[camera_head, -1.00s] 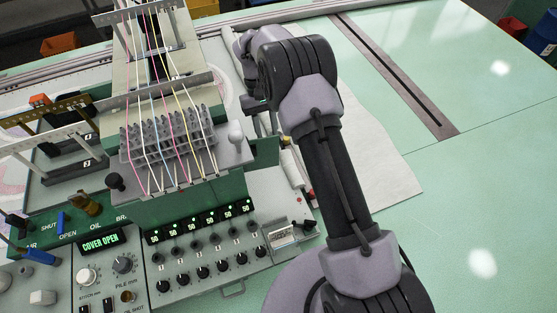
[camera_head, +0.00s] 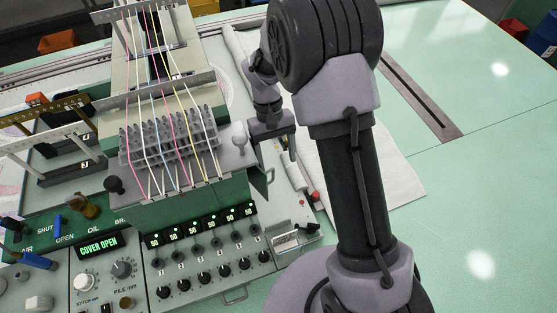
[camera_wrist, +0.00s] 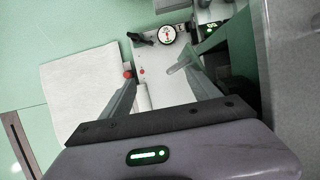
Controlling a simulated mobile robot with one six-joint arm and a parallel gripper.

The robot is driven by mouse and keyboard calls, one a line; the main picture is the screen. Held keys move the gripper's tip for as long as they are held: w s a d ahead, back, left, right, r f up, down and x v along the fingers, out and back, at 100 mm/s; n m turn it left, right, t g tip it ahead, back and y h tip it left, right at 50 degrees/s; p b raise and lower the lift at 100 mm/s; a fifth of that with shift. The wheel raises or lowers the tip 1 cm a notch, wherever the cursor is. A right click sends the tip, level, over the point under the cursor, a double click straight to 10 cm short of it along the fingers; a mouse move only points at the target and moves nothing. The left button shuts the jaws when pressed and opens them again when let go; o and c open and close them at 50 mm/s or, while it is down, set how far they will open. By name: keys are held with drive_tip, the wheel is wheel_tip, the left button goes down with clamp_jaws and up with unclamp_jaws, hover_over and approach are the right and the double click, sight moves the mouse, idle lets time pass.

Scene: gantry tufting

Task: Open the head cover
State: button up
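The tufting head (camera_head: 165,205) is a dark green box with a grey top, in the left half of the head view. A dark green panel (camera_head: 260,186), which looks like the head cover, stands out from its right side. The panel also seems to show at the right of the wrist view (camera_wrist: 228,50). A display (camera_head: 99,245) reads COVER OPEN. My gripper (camera_head: 281,152) is just right of the head, above and behind the panel. In the wrist view its two fingers (camera_wrist: 157,74) are spread apart with nothing seen between them. Contact with the panel cannot be told.
A pale knob (camera_head: 239,138) stands on the head's right corner, close to my gripper. Several coloured yarns run down to the head. A control panel with dials (camera_head: 205,270) lies in front. A white cylinder and red button (camera_head: 316,196) are to the right.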

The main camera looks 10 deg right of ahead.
drive_tip(key=shift+s+d+r+p, duration=0.2)
drive_tip(key=shift+r+p, duration=0.2)
drive_tip(key=shift+r, duration=0.2)
drive_tip(key=shift+s+d+r+p, duration=0.1)
drive_tip(key=shift+d+r+p, duration=0.1)
drive_tip(key=shift+r+p, duration=0.3)
drive_tip(key=shift+c, duration=0.9)
drive_tip(key=d+r+p, duration=0.3)
drive_tip(key=r+p, duration=0.4)
drive_tip(key=r, duration=0.1)
drive_tip(key=w+d+r+p, duration=0.1)
drive_tip(key=d+r+p, duration=0.3)
drive_tip(key=r+p, duration=0.4)
drive_tip(key=shift+d+r, duration=0.2)
drive_tip(key=shift+r, duration=0.3)
